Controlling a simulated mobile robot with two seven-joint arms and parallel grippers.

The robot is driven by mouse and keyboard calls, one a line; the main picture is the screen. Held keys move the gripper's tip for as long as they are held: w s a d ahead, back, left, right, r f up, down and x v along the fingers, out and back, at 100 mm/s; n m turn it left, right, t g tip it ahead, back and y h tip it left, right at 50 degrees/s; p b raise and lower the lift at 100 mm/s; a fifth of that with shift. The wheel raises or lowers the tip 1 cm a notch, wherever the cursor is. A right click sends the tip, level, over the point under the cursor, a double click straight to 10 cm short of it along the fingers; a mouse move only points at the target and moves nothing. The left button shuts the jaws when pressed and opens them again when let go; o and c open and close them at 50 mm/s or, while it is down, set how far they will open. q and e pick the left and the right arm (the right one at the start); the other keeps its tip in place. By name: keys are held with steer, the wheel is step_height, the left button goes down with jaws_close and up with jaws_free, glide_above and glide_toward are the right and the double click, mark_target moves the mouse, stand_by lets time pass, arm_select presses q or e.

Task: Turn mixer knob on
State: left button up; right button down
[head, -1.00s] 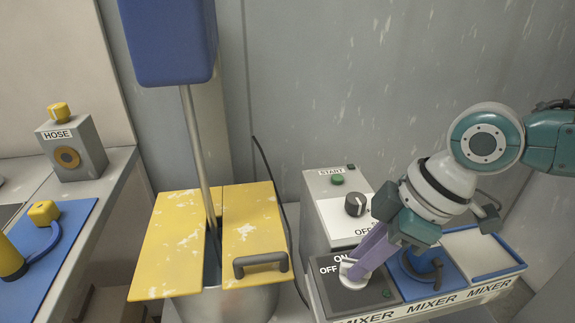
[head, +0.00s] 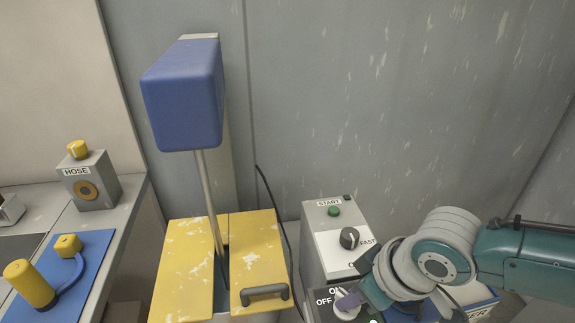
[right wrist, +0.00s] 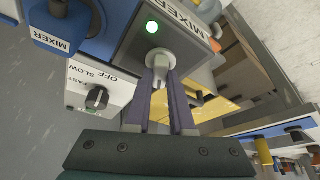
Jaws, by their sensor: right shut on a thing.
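The mixer knob (head: 347,311) is pale grey-white and sits on a dark box with ON and OFF marks, at the bottom of the head view. In the right wrist view the mixer knob (right wrist: 158,60) is between my purple fingertips. My right gripper (head: 350,300) comes from the right and is shut on the knob; its fingers (right wrist: 159,76) also show in the wrist view. A green lamp (right wrist: 152,27) on the box, beside the knob, glows. The arm partly hides the box, and I cannot clearly tell the knob's angle. My left gripper is not in view.
A grey control box (head: 323,234) with a green START button and a black speed dial (head: 349,238) stands just behind. The blue mixer head (head: 183,95) and yellow lid (head: 257,255) are left. A HOSE box (head: 90,182) stands farther left.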

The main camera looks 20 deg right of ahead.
stand_by(0.4)
steer(key=c, duration=0.8)
jaws_free()
steer(key=shift+p+v, duration=2.1)
steer(key=shift+v, duration=2.85)
